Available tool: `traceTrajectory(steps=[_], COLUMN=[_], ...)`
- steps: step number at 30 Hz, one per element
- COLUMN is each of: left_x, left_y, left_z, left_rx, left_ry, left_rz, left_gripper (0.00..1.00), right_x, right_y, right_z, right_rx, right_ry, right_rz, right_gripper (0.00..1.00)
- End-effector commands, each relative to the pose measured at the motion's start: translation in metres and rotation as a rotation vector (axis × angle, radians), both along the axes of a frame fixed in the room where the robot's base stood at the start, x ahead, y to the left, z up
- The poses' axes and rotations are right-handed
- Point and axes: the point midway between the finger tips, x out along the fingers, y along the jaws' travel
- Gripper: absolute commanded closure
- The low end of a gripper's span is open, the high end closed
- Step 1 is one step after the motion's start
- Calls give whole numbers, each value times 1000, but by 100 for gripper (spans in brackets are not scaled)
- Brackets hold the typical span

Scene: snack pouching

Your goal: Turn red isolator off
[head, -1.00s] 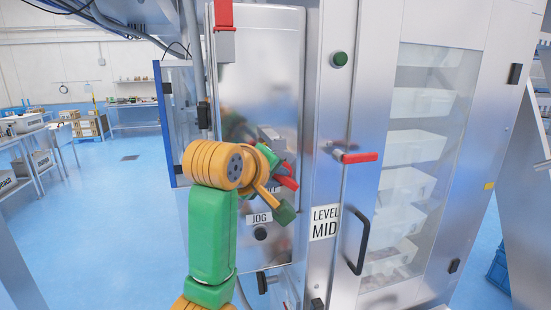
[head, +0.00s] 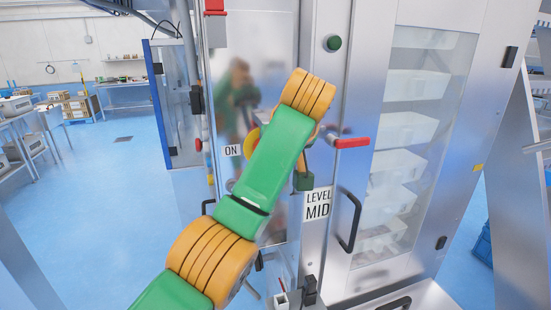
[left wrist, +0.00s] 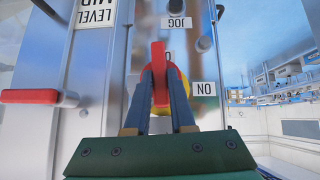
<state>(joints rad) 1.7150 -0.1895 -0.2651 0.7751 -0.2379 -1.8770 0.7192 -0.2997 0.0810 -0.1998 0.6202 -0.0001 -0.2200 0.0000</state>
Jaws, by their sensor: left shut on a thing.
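The red isolator handle (left wrist: 160,62) sits on a yellow disc (left wrist: 183,88) on the steel cabinet panel. It stands upright in the left wrist view, which shows the panel upside down. My left gripper (left wrist: 160,78) is shut on the handle, one finger on each side. An ON label (left wrist: 204,88) is to its right, and another label above is mostly hidden behind the handle. In the head view my arm hides the handle and fingers; the yellow disc (head: 250,143) peeks out near the ON label (head: 232,150). My right gripper is not in view.
A second red lever (head: 352,143) is on the cabinet frame to the right, also visible in the left wrist view (left wrist: 30,96). Below it are a LEVEL MID sign (head: 317,204) and a black door handle (head: 350,222). A green button (head: 334,43) is above.

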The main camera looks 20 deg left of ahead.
Motion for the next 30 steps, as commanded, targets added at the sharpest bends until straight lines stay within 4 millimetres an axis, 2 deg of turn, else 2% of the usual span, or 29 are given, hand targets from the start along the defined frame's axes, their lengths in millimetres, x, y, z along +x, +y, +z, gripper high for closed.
traceTrajectory(steps=[9,23,24,26,27,30], left_x=[0,0,0,0,0,0], left_y=[-2,-2,-2,-2,-2,-2], left_z=[-4,-6,-6,-5,-5,-4], left_rx=[61,67,68,68,68,68], left_ry=[57,66,65,63,62,58], left_rz=[0,0,0,0,0,0], left_gripper=[100,100,66,50,48,48], right_x=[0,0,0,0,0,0], right_y=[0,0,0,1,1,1], right_z=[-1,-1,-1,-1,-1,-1], right_rx=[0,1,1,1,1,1], right_ry=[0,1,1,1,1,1], right_rz=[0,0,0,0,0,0], right_gripper=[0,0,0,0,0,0])
